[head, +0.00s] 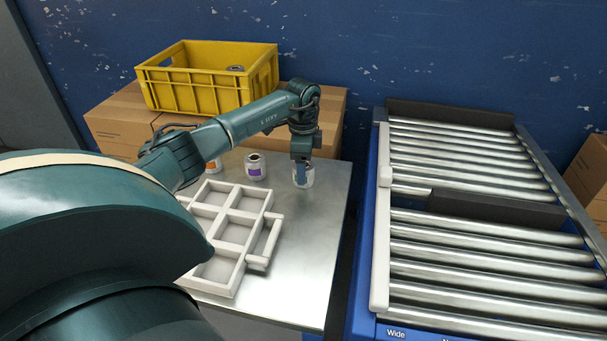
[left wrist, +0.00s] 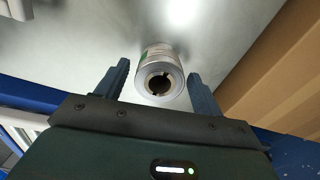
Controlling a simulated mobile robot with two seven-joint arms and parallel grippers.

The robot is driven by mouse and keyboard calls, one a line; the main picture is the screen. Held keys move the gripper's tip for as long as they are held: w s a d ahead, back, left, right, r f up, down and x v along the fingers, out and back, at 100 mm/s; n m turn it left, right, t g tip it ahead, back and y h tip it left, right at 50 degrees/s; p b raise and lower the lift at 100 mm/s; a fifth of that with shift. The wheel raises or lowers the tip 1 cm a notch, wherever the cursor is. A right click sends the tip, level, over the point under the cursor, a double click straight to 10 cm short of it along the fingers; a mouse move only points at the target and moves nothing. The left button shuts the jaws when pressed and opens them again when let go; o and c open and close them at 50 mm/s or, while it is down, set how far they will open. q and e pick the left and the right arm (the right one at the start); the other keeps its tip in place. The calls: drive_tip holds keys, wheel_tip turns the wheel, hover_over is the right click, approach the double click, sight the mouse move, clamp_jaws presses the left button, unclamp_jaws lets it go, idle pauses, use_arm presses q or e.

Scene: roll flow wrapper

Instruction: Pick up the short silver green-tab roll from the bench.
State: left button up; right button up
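A short silver roll (left wrist: 161,75) with a green tab shows in the left wrist view, between the two fingers of my left gripper (left wrist: 158,85). The fingers stand apart on either side of it, with a visible gap to each. In the head view this roll (head: 304,180) stands upright on the metal bench (head: 312,235), near its right edge. My left gripper (head: 302,168) is over it, pointing down, and partly hides it. Its green tab cannot be made out in the head view. My right gripper is not in view.
A purple-tab roll (head: 256,168) and an orange-tab roll (head: 212,163) stand to the left on the bench. A white divided tray (head: 233,204) lies in front. A yellow crate (head: 205,88) sits on cardboard boxes (head: 120,122) behind. A roller conveyor (head: 470,245) is to the right.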

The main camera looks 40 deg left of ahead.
use_arm(q)
drive_tip(key=c, duration=0.9)
drive_tip(key=shift+r, duration=0.1)
drive_tip(key=shift+c, duration=0.2)
